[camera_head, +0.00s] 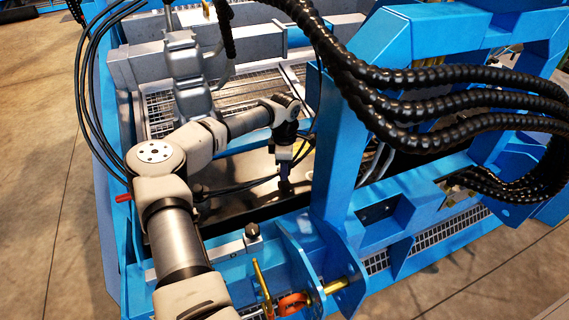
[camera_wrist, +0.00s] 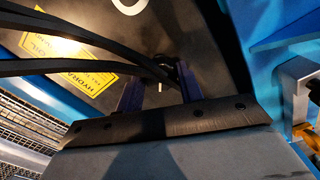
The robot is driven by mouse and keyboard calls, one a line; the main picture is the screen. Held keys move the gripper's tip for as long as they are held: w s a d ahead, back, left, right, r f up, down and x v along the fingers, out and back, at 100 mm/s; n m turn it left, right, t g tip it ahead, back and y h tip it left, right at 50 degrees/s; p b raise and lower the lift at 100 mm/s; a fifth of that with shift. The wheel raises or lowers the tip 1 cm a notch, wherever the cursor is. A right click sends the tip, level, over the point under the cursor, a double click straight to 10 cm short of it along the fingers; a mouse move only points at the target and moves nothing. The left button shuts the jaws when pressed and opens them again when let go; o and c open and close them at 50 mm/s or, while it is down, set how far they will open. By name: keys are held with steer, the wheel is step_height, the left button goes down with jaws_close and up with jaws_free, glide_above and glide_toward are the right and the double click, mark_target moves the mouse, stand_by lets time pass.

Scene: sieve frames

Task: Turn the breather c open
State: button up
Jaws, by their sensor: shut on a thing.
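My gripper (camera_head: 285,188) reaches down onto the dark tank top (camera_head: 232,172) inside the blue frame. In the wrist view its two dark blue fingers (camera_wrist: 158,82) stand on either side of a small dark fitting, which seems to be breather c (camera_wrist: 172,67). The gripper is shut on it. The fitting is in shadow and partly hidden by black hoses, so its turn angle cannot be told. A white curved mark (camera_wrist: 127,5), perhaps a letter C, is on the tank top beyond it. In the head view the fitting is hidden at the fingertips.
Black hoses (camera_wrist: 70,43) cross the tank top close to the fingers. A yellow hydraulic oil label (camera_wrist: 75,68) lies beneath them. A blue post (camera_head: 340,150) stands just right of my gripper, with thick ribbed hoses (camera_head: 440,105) arching above. Metal grating (camera_head: 162,115) lies behind.

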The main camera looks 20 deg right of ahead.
steer(key=n+p, duration=0.1)
steer(key=n, duration=0.5)
steer(key=shift+w+r+p, duration=0.1)
steer(key=shift+r+p, duration=0.05)
steer(key=shift+p, duration=0.25)
steer(key=n+p, duration=0.2)
steer(key=n, duration=0.4)
steer(key=shift+n, duration=0.4)
steer(key=n+p, duration=0.2)
steer(key=n, duration=0.4)
steer(key=shift+a, duration=0.1)
steer(key=n+p, duration=0.2)
steer(key=n, duration=0.2)
steer(key=shift+n+p, duration=0.6)
steer(key=shift+n, duration=0.8)
steer(key=o, duration=1)
